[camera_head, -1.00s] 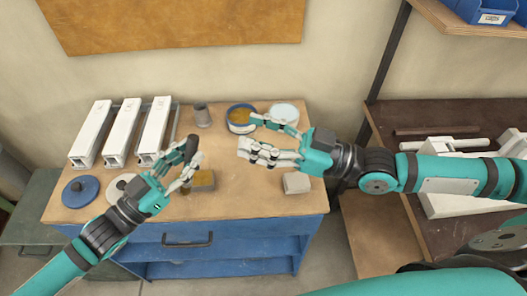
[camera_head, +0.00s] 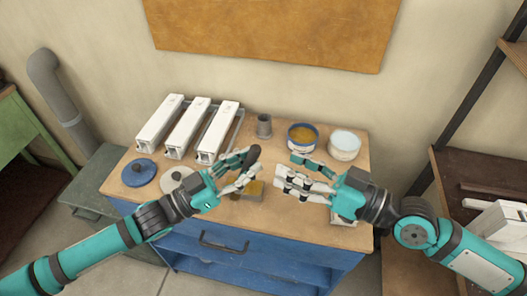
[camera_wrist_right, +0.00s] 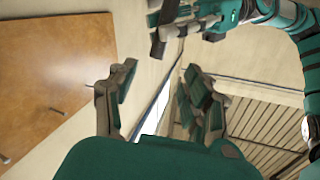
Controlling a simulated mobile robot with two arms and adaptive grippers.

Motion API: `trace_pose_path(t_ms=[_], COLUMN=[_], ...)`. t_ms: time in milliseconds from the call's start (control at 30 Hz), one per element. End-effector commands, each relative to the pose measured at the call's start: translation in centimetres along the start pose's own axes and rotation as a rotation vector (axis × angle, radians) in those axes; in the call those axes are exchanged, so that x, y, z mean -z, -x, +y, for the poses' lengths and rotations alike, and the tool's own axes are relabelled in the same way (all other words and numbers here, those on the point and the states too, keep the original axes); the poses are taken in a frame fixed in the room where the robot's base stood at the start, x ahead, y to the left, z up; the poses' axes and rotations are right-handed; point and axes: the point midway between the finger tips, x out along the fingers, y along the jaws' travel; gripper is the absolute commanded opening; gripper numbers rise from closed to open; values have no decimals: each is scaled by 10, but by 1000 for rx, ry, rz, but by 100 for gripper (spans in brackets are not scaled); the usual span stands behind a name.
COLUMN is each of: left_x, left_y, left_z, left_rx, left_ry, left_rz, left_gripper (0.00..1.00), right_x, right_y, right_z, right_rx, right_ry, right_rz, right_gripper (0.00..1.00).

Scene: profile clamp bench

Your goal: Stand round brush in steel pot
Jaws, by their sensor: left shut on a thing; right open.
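The steel pot (camera_head: 264,126) is a small grey cup standing upright on the bench, right of the white profiles. My left gripper (camera_head: 244,170) is shut on a dark, rounded thing, which looks like the round brush (camera_head: 252,157); fingers hide part of it. It is held above the bench, in front of the pot and apart from it. My right gripper (camera_head: 303,176) is open and empty, right of the left one, over the front of the bench. In the right wrist view its fingers (camera_wrist_right: 160,98) are spread with nothing between them.
Three white profiles (camera_head: 188,128) lie at the left of the bench. A blue lid (camera_head: 140,172) and a pale lid (camera_head: 174,179) lie in front.

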Motion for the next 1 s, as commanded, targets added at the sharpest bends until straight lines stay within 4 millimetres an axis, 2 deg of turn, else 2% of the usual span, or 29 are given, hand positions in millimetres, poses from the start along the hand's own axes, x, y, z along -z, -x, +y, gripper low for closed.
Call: trace_pose_path(t_ms=[500,700,967,1000], left_x=[0,0,0,0], left_y=[0,0,0,0], left_z=[0,0,0,0], left_rx=[0,0,0,0], left_ry=[0,0,0,0], left_rz=[0,0,1,1], left_gripper=[0,0,0,0], right_x=[1,0,0,0], right_y=[-61,-71,-71,-71], right_z=[3,3,3,3], right_rx=[-11,-11,-11,-11], right_ry=[-4,-3,-3,-3], right_rz=[2,-1,-2,-2], right_gripper=[50,50,50,45])
